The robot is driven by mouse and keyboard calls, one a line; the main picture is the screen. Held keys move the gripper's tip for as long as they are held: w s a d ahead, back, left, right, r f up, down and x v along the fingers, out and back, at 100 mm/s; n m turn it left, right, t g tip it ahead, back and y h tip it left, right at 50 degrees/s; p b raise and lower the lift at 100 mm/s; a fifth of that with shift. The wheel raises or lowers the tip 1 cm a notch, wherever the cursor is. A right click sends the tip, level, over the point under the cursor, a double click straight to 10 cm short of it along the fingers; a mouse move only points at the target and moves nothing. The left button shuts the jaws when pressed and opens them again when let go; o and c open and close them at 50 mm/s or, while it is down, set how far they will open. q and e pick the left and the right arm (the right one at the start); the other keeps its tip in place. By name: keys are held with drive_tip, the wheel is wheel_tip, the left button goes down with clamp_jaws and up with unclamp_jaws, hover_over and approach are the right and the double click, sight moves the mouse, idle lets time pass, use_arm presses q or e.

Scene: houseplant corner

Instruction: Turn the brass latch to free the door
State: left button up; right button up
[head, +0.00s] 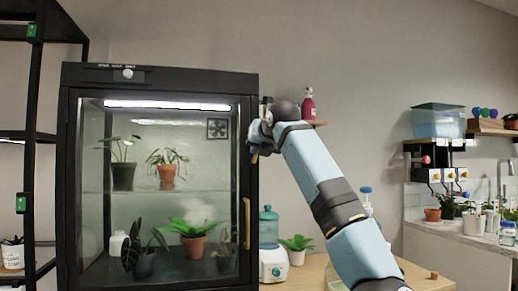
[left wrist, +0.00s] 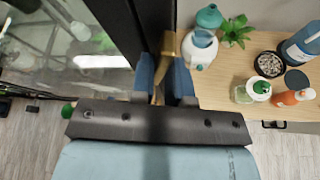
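The glass-fronted black cabinet (head: 160,75) stands at the left of the head view, its door closed against the frame. A vertical brass handle (head: 247,222) is on the door's right edge. My left gripper (head: 256,150) is at the cabinet's upper right edge; my own wrist partly hides the spot. In the left wrist view the brass latch (left wrist: 169,44) runs between the two blue fingers of my left gripper (left wrist: 166,68). The latch's lower part is partly hidden. My right gripper is not in view.
Potted plants stand inside the cabinet. A wooden table (left wrist: 238,70) at its right holds a teal bottle (head: 268,228), a small plant (head: 297,247) and an orange bottle (left wrist: 291,96). A pink bottle (head: 308,104) stands on a small shelf near my wrist.

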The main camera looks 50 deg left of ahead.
use_arm(q)
clamp_jaws()
drive_tip(key=shift+s+n+t, duration=0.1)
drive_tip(key=shift+n+t, duration=0.5)
drive_tip(key=shift+n, duration=0.5)
drive_tip(key=o, duration=0.5)
unclamp_jaws()
